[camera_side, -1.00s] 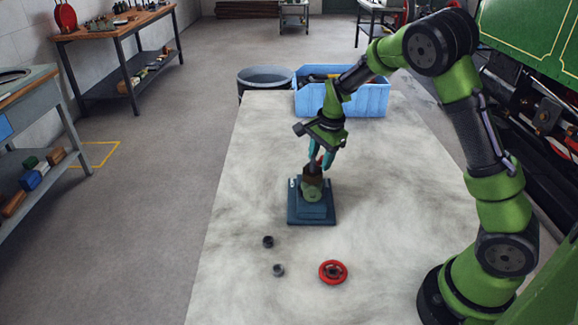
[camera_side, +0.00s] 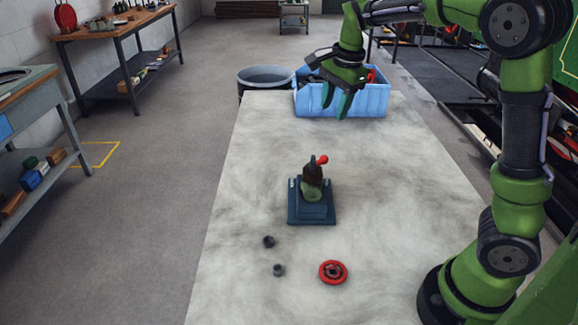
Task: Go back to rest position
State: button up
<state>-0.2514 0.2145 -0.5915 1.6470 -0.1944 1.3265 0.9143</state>
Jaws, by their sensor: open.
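My gripper (camera_side: 337,104) is raised at the far end of the table, in front of the blue crate as seen here. Its teal fingers are apart, point down, and hold nothing. A small brown and green fitting with a red knob (camera_side: 313,183) stands upright on a dark blue stepped base (camera_side: 311,213) in the middle of the table. My gripper is well clear of it.
A red handwheel (camera_side: 333,272) and two small dark nuts, one (camera_side: 268,241) behind the other (camera_side: 279,270), lie at the table's near end. The blue crate (camera_side: 372,104) and a grey bin (camera_side: 265,77) are at the far end. The table (camera_side: 410,190) is otherwise largely clear.

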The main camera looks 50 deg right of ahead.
dwell(0.3)
jog(key=s+a+n+t+y, duration=0.1)
jog(key=s+a+n+t, duration=0.1)
jog(key=s+a+n, duration=0.4)
jog(key=s+a+n+t+y, duration=0.1)
jog(key=s+a+n+t, duration=0.2)
jog(key=s+a+n, duration=0.4)
jog(key=s+n, duration=0.2)
jog(key=s, duration=0.3)
jog(key=shift+a+r, duration=0.25)
jog(key=shift+r, duration=0.15)
